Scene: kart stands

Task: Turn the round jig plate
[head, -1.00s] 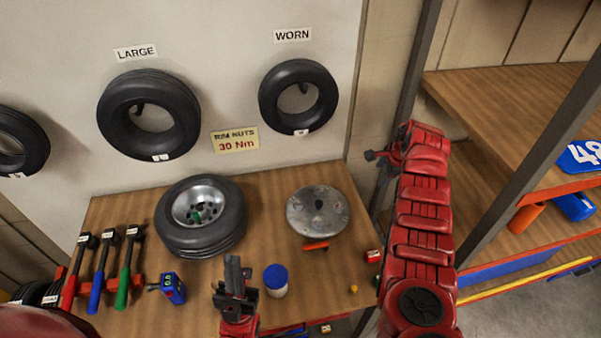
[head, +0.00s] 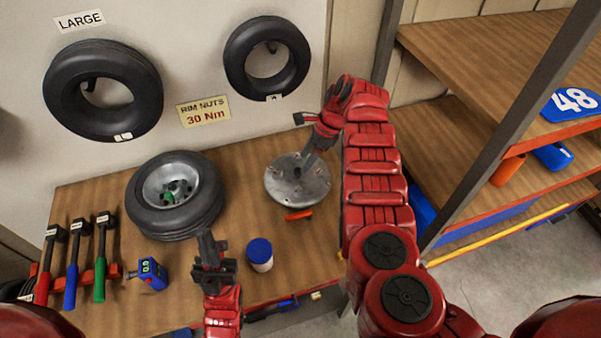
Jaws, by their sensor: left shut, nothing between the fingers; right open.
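The round jig plate (head: 285,191) is a grey metal disc lying flat on the wooden bench, with several small fittings and a dark upright piece near its middle. An orange-red piece (head: 298,215) sticks out at its front edge. My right gripper (head: 304,143) is open at the plate's back right side. One finger reaches down over the plate near the upright piece; I cannot tell whether it touches. The other finger points left above the plate's back edge. My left gripper (head: 207,240) is shut and empty above the bench, left of the plate and in front of the wheel.
A tyred wheel (head: 133,201) lies left of the plate. A blue-lidded pot (head: 260,258) stands in front. A blue gauge (head: 151,275) and several coloured-handled tools (head: 72,268) are at the left. A wooden shelf unit (head: 470,55) stands at the right.

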